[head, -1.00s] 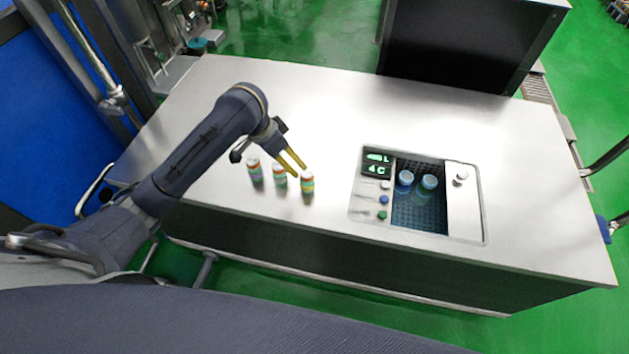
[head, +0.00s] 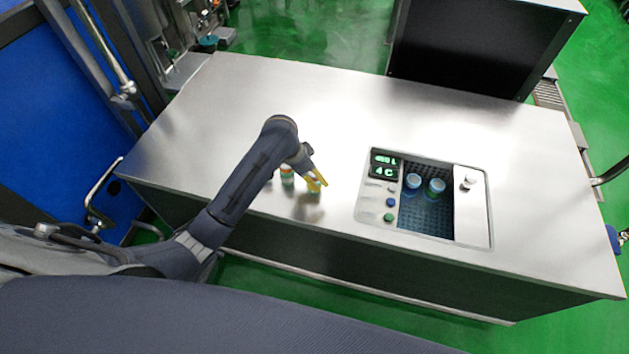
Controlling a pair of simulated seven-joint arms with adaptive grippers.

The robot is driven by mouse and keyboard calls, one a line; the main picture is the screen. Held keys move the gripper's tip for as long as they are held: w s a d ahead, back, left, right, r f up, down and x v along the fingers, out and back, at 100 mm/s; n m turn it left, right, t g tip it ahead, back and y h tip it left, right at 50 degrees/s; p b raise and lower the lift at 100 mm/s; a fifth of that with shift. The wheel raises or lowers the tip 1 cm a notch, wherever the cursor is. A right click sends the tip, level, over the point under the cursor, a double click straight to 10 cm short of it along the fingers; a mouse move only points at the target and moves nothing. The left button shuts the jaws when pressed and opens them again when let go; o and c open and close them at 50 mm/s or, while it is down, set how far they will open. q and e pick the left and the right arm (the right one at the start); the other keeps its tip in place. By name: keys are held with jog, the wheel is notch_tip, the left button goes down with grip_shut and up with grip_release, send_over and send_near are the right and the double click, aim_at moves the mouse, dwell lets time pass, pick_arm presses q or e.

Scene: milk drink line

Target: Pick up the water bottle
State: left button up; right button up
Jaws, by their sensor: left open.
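Small capped bottles with coloured labels stand on the steel counter. One bottle (head: 314,188) is right at my left gripper (head: 319,180), partly covered by its yellow fingers. A second bottle (head: 287,176) stands just left of it, partly behind my wrist. My left arm hides nearly all of the third. My left gripper is open; I cannot tell whether its fingers touch the bottle. Two blue-capped bottles, a left one (head: 412,183) and a right one (head: 434,188), stand in the sunken bin. I cannot read which bottle is water. My right gripper is out of view.
The steel counter (head: 330,115) is clear behind the bottles. The sunken bin (head: 425,216) has a panel with a green display (head: 383,166) and buttons on its left, and a lid with a knob (head: 468,183) on its right. A black cabinet (head: 475,45) stands behind the counter.

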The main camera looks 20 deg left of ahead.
aim_at(318, 181)
pick_arm(q)
jog(key=shift+x, duration=2.75)
jog(key=shift+d, duration=0.1)
jog(key=c, duration=1.4)
